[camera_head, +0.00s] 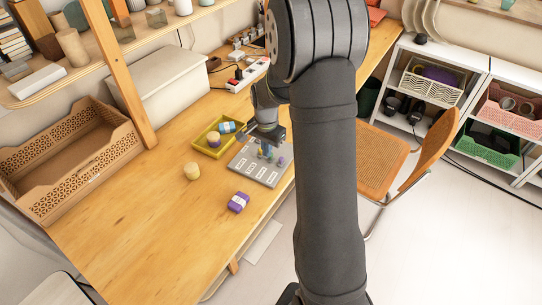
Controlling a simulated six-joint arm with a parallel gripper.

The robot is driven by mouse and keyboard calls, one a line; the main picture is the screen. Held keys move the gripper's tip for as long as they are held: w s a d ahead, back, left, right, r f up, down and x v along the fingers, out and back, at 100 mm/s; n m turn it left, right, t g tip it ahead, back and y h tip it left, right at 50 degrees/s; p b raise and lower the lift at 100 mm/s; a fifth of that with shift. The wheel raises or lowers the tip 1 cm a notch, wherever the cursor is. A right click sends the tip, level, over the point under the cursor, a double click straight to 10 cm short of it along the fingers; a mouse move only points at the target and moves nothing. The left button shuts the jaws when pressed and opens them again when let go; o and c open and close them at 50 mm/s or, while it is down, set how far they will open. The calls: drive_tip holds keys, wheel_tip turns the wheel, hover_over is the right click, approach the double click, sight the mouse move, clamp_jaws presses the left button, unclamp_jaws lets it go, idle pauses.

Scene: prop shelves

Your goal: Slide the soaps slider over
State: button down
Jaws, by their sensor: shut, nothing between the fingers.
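A grey slider panel (259,167) lies on the wooden table, with white label strips and small coloured knobs on it. The label writing is too small to read, so I cannot tell which slider is the soaps one. My gripper (267,144) is over the far edge of the panel, close to the blue and green knobs. It is shut with nothing held. I cannot tell whether it touches a knob. A purple knob (280,161) shows at the panel's right side. My arm hides part of the table to the right of the panel.
A yellow tray (203,146) with small items stands left of the panel. A cream cylinder (192,171) and a purple block (238,202) sit nearby. A power strip (247,76) and cables lie behind. The table's front left is clear.

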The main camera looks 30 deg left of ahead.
sight(275, 154)
drive_tip(key=shift+f, duration=0.15)
drive_tip(key=shift+f, duration=2.25)
drive_tip(key=shift+w, duration=0.1)
drive_tip(key=shift+w+a, duration=0.15)
drive_tip(key=shift+w, duration=1.35)
drive_tip(key=shift+w+a, duration=0.1)
drive_tip(key=shift+w, duration=1.35)
drive_tip(key=shift+s, duration=0.25)
drive_tip(key=shift+s, duration=0.2)
wheel_tip(275, 154, up, 7)
drive_tip(key=shift+f, duration=0.1)
